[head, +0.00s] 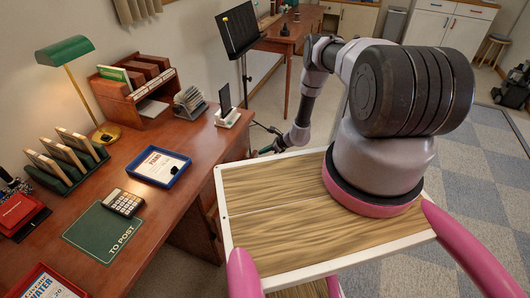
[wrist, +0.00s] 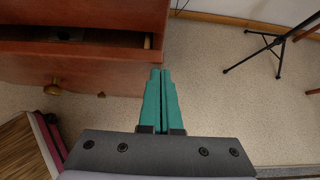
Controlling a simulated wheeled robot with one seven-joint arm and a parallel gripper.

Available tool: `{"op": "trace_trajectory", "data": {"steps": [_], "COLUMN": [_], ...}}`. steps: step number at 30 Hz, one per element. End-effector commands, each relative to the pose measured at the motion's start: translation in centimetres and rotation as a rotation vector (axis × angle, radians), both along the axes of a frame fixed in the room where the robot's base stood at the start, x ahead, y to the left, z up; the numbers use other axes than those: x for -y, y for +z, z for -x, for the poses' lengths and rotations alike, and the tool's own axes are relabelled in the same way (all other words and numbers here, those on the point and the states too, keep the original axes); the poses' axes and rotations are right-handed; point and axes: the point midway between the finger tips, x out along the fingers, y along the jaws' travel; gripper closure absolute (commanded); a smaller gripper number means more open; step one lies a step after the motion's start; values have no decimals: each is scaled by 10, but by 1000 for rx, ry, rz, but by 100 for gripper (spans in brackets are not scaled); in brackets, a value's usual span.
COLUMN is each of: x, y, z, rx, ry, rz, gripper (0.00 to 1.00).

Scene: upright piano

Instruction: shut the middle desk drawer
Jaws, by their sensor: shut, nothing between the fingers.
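In the wrist view an open desk drawer (wrist: 85,66) sticks out of the reddish-brown desk (wrist: 90,15). Its dark inside shows behind the front panel, and a brass knob (wrist: 53,88) sits on the front. I cannot tell from this view whether it is the middle drawer. My gripper (wrist: 160,74) has teal fingers pressed together, with nothing between them. Its tips are just right of the drawer's right end; contact is not clear. In the head view the desk (head: 180,195) shows at left, but the drawer fronts are mostly hidden.
A blue tray (head: 160,166), calculator (head: 123,202), green mat (head: 103,235) and green lamp (head: 65,50) are on the desktop. A black stand (head: 238,35) rises beyond the desk; its tripod legs (wrist: 265,45) show in the wrist view.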

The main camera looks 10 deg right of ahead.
Motion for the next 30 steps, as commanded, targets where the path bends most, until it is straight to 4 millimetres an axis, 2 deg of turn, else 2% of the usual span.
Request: {"op": "trace_trajectory", "data": {"steps": [5, 12, 15, 25, 30], "x": [-4, -35, -40, -41, -25], "y": [0, 0, 0, 2, 1], "z": [-2, -25, -28, -30, -27], "rx": [1, 2, 1, 4, 2], "ry": [1, 4, 1, 1, 1], "rz": [-1, -1, -1, -6, -3], "gripper": [100, 100, 100, 100, 100]}}
